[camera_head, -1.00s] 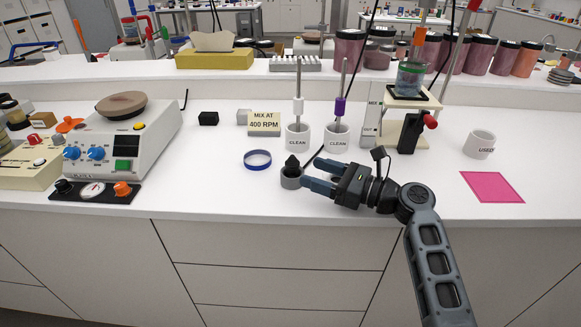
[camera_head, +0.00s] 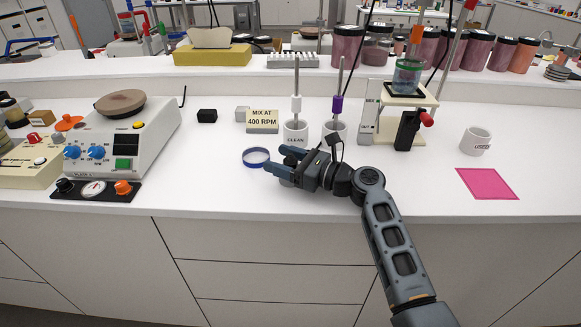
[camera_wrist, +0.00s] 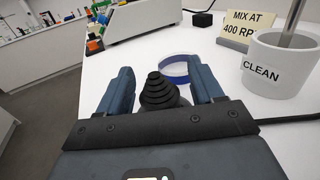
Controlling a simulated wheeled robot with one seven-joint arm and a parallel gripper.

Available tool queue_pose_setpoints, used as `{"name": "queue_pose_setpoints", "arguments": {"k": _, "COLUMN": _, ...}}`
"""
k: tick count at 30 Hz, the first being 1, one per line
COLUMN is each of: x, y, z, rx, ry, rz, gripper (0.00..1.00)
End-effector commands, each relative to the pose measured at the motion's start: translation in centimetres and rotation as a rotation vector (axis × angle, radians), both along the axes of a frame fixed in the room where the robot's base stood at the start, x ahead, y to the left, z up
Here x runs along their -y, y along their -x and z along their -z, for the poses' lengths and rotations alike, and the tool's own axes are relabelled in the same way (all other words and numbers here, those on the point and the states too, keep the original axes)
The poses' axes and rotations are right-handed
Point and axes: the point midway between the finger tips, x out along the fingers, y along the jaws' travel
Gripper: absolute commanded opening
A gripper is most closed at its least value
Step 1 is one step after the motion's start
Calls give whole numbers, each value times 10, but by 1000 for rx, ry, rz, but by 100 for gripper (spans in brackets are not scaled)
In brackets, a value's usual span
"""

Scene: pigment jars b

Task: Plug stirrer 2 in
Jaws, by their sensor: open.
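My gripper (camera_head: 279,160) is low over the front of the white bench, left of centre, with its fingers pointing left. In the wrist view its fingers (camera_wrist: 160,72) are apart, with a black stepped, cone-shaped piece (camera_wrist: 160,92), which looks like a plug's boot, between them. The piece sits in or on a dark grey round base. I cannot tell whether the fingers touch it. My gripper hides it in the head view. A white stirrer unit (camera_head: 118,140) with blue knobs and a round top stands at left.
A blue ring (camera_head: 256,165) lies just beyond the fingertips. Two white cups marked CLEAN, the left one (camera_head: 295,138) nearest, hold rods. A sign (camera_head: 262,121) reads MIX AT 400 RPM. A black cable (camera_wrist: 300,118) runs at right. A pink sheet (camera_head: 487,184) lies at right.

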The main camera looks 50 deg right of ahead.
Motion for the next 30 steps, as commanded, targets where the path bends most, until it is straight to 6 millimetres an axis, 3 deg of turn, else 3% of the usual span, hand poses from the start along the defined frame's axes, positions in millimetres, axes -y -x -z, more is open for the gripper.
{"name": "queue_pose_setpoints", "arguments": {"k": 2, "x": 0, "y": 0, "z": 0, "rx": 0, "ry": 0, "rz": 0, "gripper": 63}}
{"name": "queue_pose_setpoints", "arguments": {"k": 18, "x": 0, "y": 1, "z": 0, "rx": 0, "ry": 0, "rz": 1, "gripper": 12}}
{"name": "queue_pose_setpoints", "arguments": {"k": 30, "x": 0, "y": 0, "z": -7, "rx": 1, "ry": 2, "rz": 0, "gripper": 10}}
